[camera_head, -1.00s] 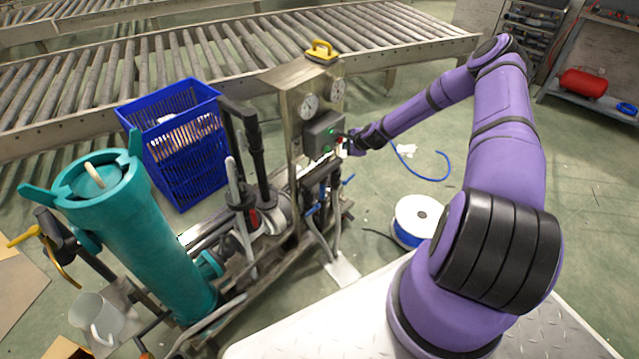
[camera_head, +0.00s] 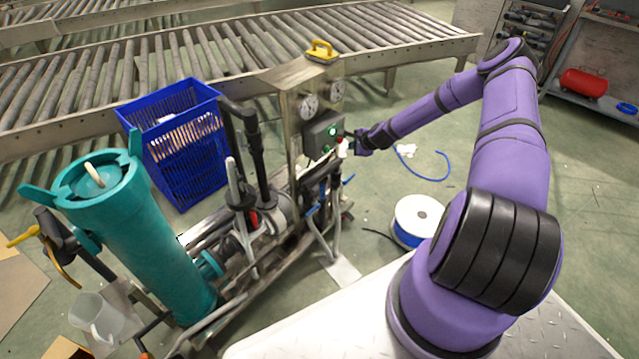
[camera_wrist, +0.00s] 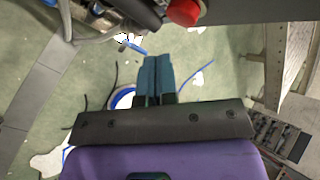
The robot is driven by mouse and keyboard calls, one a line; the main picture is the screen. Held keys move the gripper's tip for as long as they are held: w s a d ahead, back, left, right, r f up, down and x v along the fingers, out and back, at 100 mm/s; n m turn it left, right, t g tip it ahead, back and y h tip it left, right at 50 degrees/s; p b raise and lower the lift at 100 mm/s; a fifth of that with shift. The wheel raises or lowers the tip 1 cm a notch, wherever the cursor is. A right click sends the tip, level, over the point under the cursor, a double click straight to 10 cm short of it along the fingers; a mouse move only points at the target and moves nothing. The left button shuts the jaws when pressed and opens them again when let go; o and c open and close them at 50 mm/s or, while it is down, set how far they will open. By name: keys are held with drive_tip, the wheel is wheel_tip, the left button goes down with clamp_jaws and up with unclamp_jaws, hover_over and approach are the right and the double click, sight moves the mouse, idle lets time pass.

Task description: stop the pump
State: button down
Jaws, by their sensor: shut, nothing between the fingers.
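The pump's dark grey control box (camera_head: 322,135) is on the steel panel below two round gauges. A bright green button or lamp (camera_head: 333,131) shows on its face. In the wrist view, a red button (camera_wrist: 184,12) sticks out at the top edge, beside a dark grey edge. My gripper (camera_wrist: 157,60) is shut and empty, its blue-grey fingers together, with the red button ahead and slightly right. In the head view my gripper (camera_head: 350,143) is just right of the box, with a small gap between them. The red button is not clear in the head view.
The teal filter canister (camera_head: 150,240) and pipes stand left of the panel. A blue crate (camera_head: 190,165) stands behind them. A roller conveyor (camera_head: 400,45) runs behind.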

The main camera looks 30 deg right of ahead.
drive_tip(key=shift+s+d, duration=0.3)
drive_tip(key=shift+s, duration=0.6)
drive_tip(key=shift+s+d, duration=0.3)
drive_tip(key=shift+s, duration=0.6)
